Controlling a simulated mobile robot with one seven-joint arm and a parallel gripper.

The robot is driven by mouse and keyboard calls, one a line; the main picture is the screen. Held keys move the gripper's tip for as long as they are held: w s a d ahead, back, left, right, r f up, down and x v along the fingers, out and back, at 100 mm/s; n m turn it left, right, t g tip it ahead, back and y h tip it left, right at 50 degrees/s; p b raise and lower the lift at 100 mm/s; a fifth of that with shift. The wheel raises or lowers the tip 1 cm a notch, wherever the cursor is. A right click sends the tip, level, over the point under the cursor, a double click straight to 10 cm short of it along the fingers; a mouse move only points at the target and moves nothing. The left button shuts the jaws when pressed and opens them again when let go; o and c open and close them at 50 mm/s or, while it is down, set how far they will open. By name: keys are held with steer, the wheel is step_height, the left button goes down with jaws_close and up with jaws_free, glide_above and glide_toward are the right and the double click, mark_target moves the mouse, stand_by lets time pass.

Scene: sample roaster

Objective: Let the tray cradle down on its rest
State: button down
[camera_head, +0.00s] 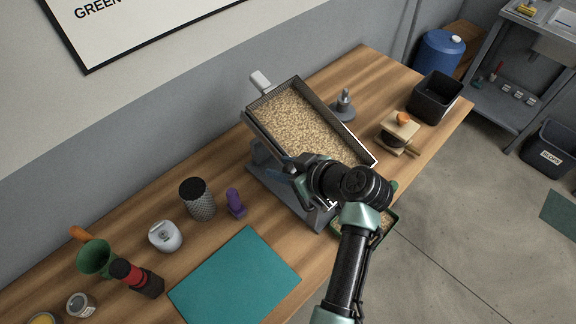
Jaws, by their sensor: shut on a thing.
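The tray cradle (258,133) is a dark metal-edged tray full of pale tan beans. It appears raised and tilted above a grey base (306,211) on the wooden bench. A light grey tab (260,82) sticks out at its far left end. My gripper (293,168) is at the cradle's near left side, shut on the cradle. My wrist and arm cover the near corner and much of the base, so the fingertips' exact grip and the rest under the cradle are hidden.
A green tray (391,214) with beans lies partly under my arm. A purple-handled tool (235,203), a dark mesh cup (197,200) and a teal mat (236,277) are to the left. A grey weight-like piece (344,105), a wooden block (397,130) and a black bin (436,97) stand right.

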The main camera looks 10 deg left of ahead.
steer(key=f+g+h, duration=0.1)
steer(key=w+a+f+h, duration=0.1)
steer(key=a+f+g+h, duration=0.1)
steer(key=shift+w+a+f+g+h, duration=0.2)
steer(key=shift+w+a+g+h, duration=0.1)
steer(key=shift+w, duration=0.1)
stand_by(0.3)
steer(key=shift+f, duration=0.1)
stand_by(0.4)
steer(key=c, duration=0.8)
jaws_free()
steer(key=shift+o, duration=0.4)
steer(key=shift+a+f, duration=0.1)
steer(key=b+v, duration=0.1)
steer(key=v, duration=1.2)
steer(key=shift+w, duration=0.15)
